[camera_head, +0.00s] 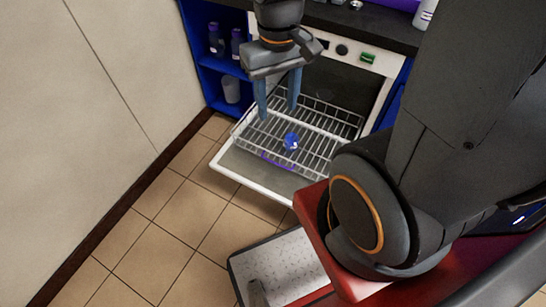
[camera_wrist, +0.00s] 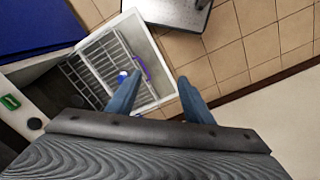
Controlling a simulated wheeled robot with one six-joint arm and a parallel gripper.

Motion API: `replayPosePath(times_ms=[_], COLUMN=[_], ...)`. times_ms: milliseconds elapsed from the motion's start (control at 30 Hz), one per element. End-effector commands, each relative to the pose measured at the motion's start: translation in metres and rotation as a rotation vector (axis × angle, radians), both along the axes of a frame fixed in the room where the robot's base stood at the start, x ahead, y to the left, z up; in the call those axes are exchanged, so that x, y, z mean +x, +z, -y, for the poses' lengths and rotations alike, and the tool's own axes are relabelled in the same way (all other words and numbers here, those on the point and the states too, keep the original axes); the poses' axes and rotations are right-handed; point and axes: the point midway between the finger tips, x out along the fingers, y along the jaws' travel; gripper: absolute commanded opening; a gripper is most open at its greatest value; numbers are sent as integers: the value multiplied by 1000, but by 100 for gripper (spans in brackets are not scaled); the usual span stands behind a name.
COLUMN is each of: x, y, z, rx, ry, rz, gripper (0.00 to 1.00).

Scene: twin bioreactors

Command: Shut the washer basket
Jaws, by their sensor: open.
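The washer basket (camera_head: 318,150) is a wire rack pulled out of the washer (camera_head: 352,88) over its lowered white-edged door (camera_head: 240,175). A purple handle strip (camera_head: 277,162) runs along its front, and a small blue and white item (camera_head: 291,141) lies in it. My gripper (camera_head: 278,108) is above the basket's left part, fingers pointing down, open and empty. In the wrist view the basket (camera_wrist: 95,62) with its purple handle (camera_wrist: 141,66) shows beyond and left of my open fingers (camera_wrist: 160,92).
A blue open shelf (camera_head: 215,70) with bottles and a cup (camera_head: 231,90) stands left of the washer. A dark counter (camera_head: 350,25) runs above. A pale wall (camera_head: 90,100) bounds the left, and tiled floor (camera_head: 180,215) is clear before the door.

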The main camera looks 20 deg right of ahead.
Motion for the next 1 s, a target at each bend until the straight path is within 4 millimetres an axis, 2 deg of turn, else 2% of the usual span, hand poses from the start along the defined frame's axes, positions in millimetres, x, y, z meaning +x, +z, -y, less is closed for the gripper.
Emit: replayPosePath(times_ms=[33, 167, 267, 567, 800, 900, 1000], x=[7, 32, 57, 131, 183, 197, 206], y=[-12, -51, -88, -199, -291, -320, -339], z=[0, 0, -2, -19, -46, -56, -64], rx=[-9, -51, -89, -186, -243, -258, -268], ry=[47, 273, 508, 1224, 1786, 1969, 2097], rz=[-2, -6, -14, -53, -97, -114, -125], gripper=[38, 16, 0, 0, 0, 0, 0])
